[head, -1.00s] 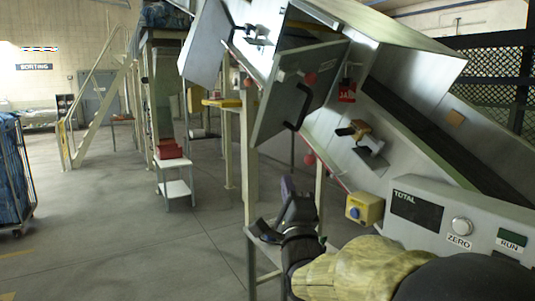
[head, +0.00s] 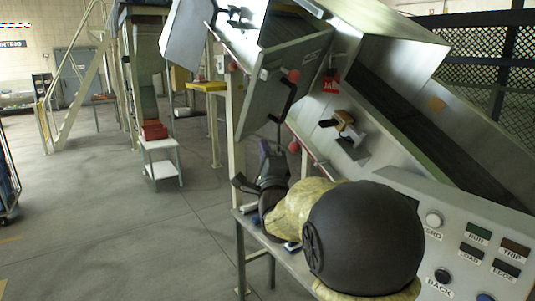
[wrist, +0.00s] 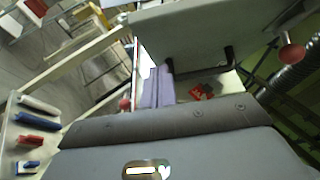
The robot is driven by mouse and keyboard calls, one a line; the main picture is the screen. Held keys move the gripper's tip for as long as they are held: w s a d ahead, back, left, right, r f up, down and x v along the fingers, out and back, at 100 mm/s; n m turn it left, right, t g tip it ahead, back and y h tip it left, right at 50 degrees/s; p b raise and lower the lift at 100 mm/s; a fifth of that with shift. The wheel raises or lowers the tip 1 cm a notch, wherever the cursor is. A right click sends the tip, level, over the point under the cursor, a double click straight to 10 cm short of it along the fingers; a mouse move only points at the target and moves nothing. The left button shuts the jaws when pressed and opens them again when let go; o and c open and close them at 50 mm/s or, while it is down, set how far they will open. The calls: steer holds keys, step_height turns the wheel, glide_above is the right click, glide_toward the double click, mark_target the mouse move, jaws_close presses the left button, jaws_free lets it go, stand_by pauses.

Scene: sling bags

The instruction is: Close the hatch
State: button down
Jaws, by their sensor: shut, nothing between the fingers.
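The hatch (head: 272,85) is a grey metal panel with a black bar handle (head: 288,98). It stands open, swung out at an angle from the steel chute housing. My gripper (head: 265,150) is shut and empty just below the hatch and its handle; I cannot tell if it touches. In the wrist view, my purple fingers (wrist: 158,88) are together, below the edge of the hatch (wrist: 195,30). The handle (wrist: 228,55) hangs from the panel there, to the right of the fingers.
Red knobs (head: 294,75) sit near the hatch. A latch with a brown grip (head: 344,118) is on the housing. The control panel (head: 460,240) is at lower right. A bench with coloured tools (wrist: 35,140) lies left in the wrist view. The floor at left (head: 110,220) is clear.

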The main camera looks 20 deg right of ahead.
mark_target(250, 130)
steer(key=shift+w+a+r+p, duration=0.4)
steer(key=shift+w+a+p, duration=0.05)
steer(key=shift+a, duration=0.15)
steer(key=shift+w+a+r+p, duration=0.4)
steer(key=shift+w+a+p, duration=0.05)
steer(key=shift+a, duration=0.15)
steer(key=shift+w, duration=0.2)
steer(key=shift+a, duration=0.1)
